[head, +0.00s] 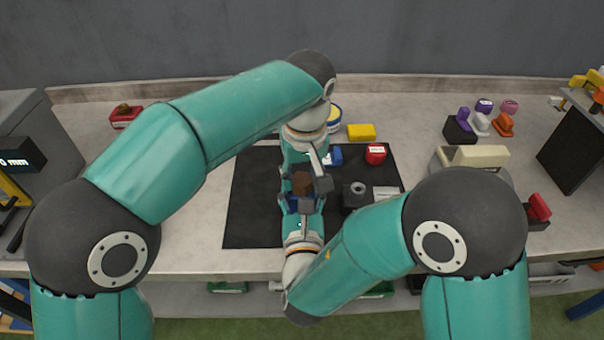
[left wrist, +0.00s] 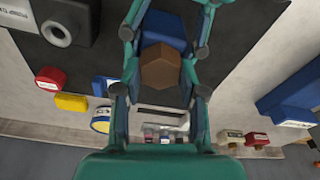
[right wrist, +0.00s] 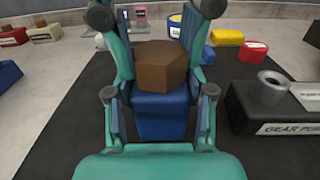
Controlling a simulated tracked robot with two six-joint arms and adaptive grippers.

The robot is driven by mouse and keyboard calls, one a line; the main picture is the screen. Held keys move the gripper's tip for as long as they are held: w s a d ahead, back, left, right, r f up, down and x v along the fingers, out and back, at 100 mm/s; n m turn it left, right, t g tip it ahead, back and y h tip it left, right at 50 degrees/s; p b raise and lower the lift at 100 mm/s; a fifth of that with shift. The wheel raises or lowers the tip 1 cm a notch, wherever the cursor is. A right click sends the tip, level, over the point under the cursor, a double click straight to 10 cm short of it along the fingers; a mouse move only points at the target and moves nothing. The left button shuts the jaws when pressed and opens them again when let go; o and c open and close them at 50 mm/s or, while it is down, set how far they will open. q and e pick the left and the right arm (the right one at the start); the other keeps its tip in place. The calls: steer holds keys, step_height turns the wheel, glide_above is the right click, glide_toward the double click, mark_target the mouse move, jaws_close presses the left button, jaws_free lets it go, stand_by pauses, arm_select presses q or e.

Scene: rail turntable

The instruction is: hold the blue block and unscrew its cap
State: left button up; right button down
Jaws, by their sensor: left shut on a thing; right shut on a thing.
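The blue block (right wrist: 160,115) stands upright over the dark mat; whether it touches the mat is hidden. A brown six-sided cap (right wrist: 161,66) sits on top of it, and it also shows in the head view (head: 302,184). My right gripper (head: 302,204) is shut on the blue block from the near side. My left gripper (head: 303,178) comes from the far side with its fingers shut on either side of the cap. In the left wrist view, the cap (left wrist: 161,66) lies between the fingers, with the blue block (left wrist: 165,30) behind it. The threads are hidden.
The dark mat (head: 255,205) lies under both grippers. A dark grey block with a round hollow boss (head: 355,196) stands close on the right. A red container (head: 376,154) and a yellow block (head: 361,132) are behind it. The mat's left part is clear.

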arm_select(q)
steer(key=n, duration=0.3)
steer(key=shift+n+y, duration=0.4)
steer(key=shift+n, duration=0.7)
steer(key=n, duration=0.4)
steer(key=shift+g, duration=0.4)
steer(key=shift+n, duration=0.7)
steer(key=n+g, duration=0.1)
steer(key=n, duration=0.3)
steer(key=shift+n+y, duration=0.3)
steer(key=shift+n, duration=0.1)
